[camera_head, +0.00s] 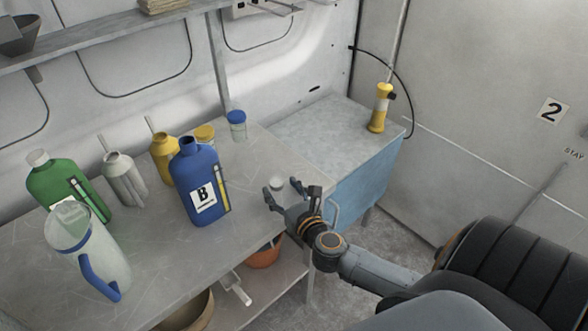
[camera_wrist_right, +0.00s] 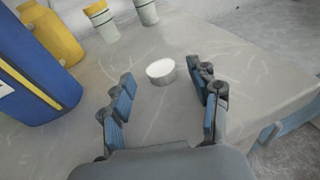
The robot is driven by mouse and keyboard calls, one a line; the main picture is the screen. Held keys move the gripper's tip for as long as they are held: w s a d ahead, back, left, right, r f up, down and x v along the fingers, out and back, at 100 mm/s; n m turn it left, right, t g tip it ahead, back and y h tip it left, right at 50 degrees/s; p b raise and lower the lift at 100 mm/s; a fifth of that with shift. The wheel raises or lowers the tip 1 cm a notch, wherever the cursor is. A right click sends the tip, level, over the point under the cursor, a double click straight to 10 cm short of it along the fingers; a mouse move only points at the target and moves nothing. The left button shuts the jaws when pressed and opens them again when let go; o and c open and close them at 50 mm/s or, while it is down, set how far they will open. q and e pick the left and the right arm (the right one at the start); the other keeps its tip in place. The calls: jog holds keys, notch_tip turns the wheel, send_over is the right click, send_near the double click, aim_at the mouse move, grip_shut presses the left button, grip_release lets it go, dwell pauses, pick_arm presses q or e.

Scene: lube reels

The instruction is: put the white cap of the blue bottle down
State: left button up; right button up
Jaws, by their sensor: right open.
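The white cap (camera_head: 277,182) rests on the metal table (camera_head: 252,220), to the right of the blue bottle. In the right wrist view the cap (camera_wrist_right: 161,71) lies flat on the tabletop, just beyond the fingertips and between their lines. The blue bottle (camera_head: 199,185) stands upright, marked with a B, and its neck is open with no cap on it. My right gripper (camera_head: 284,187) is open around the cap's near side, low at the table's right part, and holds nothing. My left gripper is not in view.
A green bottle (camera_head: 60,188), a yellow bottle (camera_head: 165,158), a grey can (camera_head: 122,178) and a clear jug with a blue handle (camera_head: 92,255) stand to the left. A blue-lidded jar (camera_head: 237,125) stands behind. A blue cabinet (camera_head: 365,175) adjoins the table.

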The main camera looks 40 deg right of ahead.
jog(key=b+v, duration=0.1)
jog(key=v, duration=0.9)
